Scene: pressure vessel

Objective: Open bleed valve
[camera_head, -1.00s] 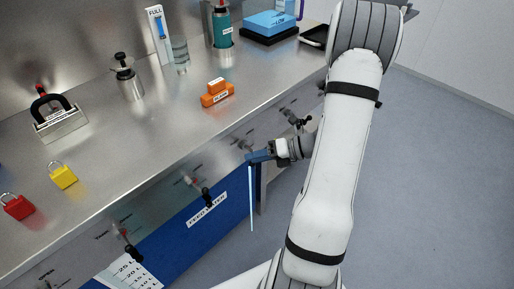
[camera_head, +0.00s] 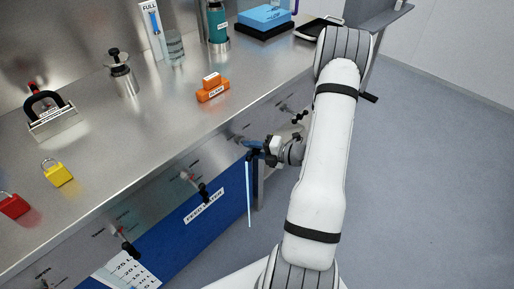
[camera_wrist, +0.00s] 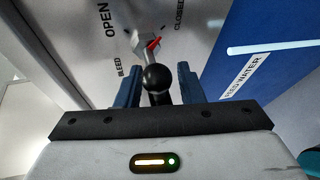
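The bleed valve (camera_wrist: 146,44) is on the metal front panel in the wrist view. It has a silver body, a red mark and a black ball knob (camera_wrist: 157,78). The BLEED label (camera_wrist: 120,67) is beside it, with OPEN (camera_wrist: 110,20) at upper left and CLOSED (camera_wrist: 178,14) at upper right. My gripper (camera_wrist: 158,82) has its two blue fingers apart, one on each side of the knob, with small gaps showing. In the head view my gripper (camera_head: 254,147) is at the panel below the counter edge and hides most of the valve.
Other valve handles line the panel, one (camera_head: 203,190) above the blue FEED WATER tank (camera_head: 220,207). A pale level tube (camera_head: 249,193) hangs just below my gripper. The counter (camera_head: 150,120) above holds padlocks, an orange block (camera_head: 212,92) and flasks. Open floor (camera_head: 420,170) lies to the right.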

